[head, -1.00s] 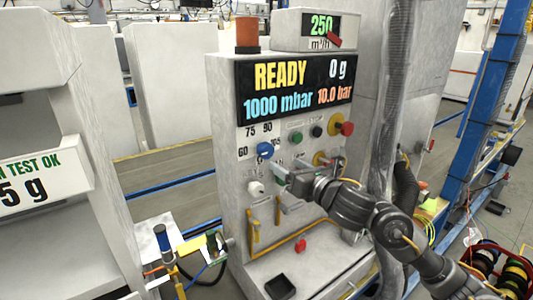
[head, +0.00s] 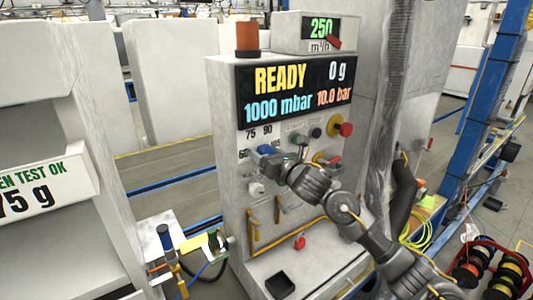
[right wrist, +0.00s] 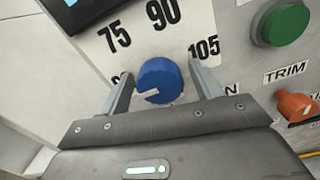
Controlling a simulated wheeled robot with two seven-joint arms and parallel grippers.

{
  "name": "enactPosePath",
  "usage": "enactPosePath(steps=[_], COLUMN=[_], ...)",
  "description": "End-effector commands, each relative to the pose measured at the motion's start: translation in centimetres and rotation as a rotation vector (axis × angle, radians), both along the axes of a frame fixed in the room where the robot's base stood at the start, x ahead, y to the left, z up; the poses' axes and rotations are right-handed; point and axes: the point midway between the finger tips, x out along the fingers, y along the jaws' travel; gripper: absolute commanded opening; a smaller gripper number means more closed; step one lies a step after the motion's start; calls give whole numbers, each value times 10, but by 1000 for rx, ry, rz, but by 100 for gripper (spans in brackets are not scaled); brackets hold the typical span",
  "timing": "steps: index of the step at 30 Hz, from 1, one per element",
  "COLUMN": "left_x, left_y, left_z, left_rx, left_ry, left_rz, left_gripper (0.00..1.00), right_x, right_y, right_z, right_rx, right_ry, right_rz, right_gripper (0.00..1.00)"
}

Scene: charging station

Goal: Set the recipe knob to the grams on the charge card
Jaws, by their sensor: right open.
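The blue recipe knob (head: 264,149) is on the front of the white charging station, below the display. In the right wrist view, the knob (right wrist: 160,76) has a white pointer mark directed left, toward a label partly hidden behind a finger. The labels 75, 90 and 105 show around it. My right gripper (right wrist: 161,72) is open, with one finger on each side of the knob; contact cannot be told. In the head view, my right gripper (head: 274,153) is at the knob. The charge card (head: 45,190) at the left reads 75 g. My left gripper is out of view.
The display (head: 295,90) reads READY, 0 g, 1000 mbar, 10.0 bar. A green button (right wrist: 284,24) and an orange TRIM knob (right wrist: 296,106) sit right of the recipe knob. A red emergency button (head: 345,129) is farther right. A white valve (head: 256,188) is below.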

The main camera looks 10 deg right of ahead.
Motion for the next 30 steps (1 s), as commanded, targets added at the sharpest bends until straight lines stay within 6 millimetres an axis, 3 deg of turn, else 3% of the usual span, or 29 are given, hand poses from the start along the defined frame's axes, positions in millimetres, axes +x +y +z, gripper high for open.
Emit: enactPosePath(steps=[2, 12, 22, 30], left_x=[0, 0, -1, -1], left_y=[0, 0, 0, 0], left_z=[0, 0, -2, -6], left_rx=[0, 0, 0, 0], left_ry=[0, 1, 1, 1], left_rz=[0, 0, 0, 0], left_gripper=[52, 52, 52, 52], right_x=[0, 0, 0, 0], right_y=[0, -1, -1, -1], right_z=[0, 0, -1, -1], right_rx=[0, 0, 49, 219], right_ry=[0, 0, 21, 91], right_rz=[0, -1, -2, -3], right_gripper=[65, 21, 21, 21])
